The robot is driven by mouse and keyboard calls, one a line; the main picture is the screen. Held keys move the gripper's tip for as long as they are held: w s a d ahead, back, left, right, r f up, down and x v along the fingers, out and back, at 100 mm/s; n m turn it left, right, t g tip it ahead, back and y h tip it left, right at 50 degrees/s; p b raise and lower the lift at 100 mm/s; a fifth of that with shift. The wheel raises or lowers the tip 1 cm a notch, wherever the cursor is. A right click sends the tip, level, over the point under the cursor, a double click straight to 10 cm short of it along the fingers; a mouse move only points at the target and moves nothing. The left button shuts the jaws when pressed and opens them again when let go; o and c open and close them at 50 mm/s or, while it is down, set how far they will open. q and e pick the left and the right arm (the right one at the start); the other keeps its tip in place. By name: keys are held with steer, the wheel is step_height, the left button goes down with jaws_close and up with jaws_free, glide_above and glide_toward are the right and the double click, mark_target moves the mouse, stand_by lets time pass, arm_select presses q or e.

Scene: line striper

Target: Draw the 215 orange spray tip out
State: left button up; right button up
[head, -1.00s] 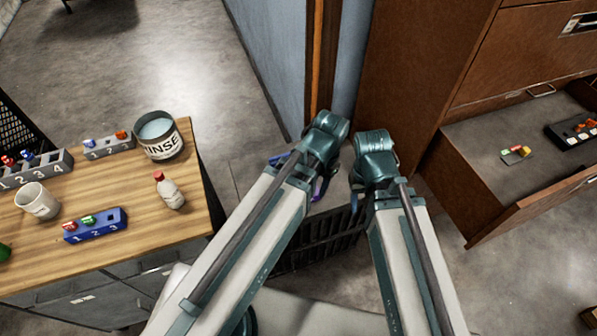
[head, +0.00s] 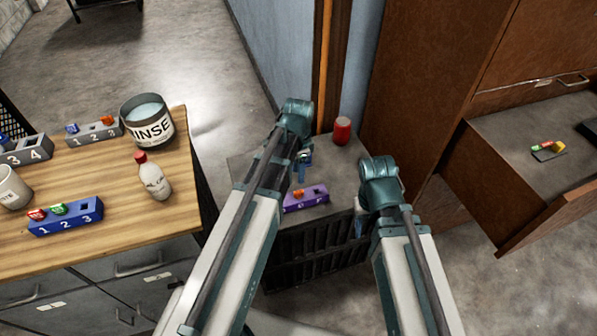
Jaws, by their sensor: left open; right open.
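An orange spray tip (head: 297,193) sits in a purple rack (head: 306,203) on the low grey cabinet between my arms. Another orange tip (head: 107,120) sits in the grey three-slot rack (head: 94,133) on the wooden table. The number 215 cannot be read on either. My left gripper (head: 303,172) is open and points down just above and behind the purple rack, apart from the tip; its wrist partly hides it. My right gripper (head: 359,216) is open, right of the purple rack, mostly hidden by its own wrist.
On the wooden table (head: 110,210) are a RINSE pot (head: 150,131), a white bottle (head: 153,180), a blue rack (head: 66,217) and a cup (head: 10,188). A red can (head: 342,130) stands behind the purple rack. An open drawer (head: 500,165) at right holds several coloured tips.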

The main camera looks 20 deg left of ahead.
arm_select(q)
steer(key=shift+f+b, duration=4.8)
steer(key=shift+f, duration=0.1)
jaws_close()
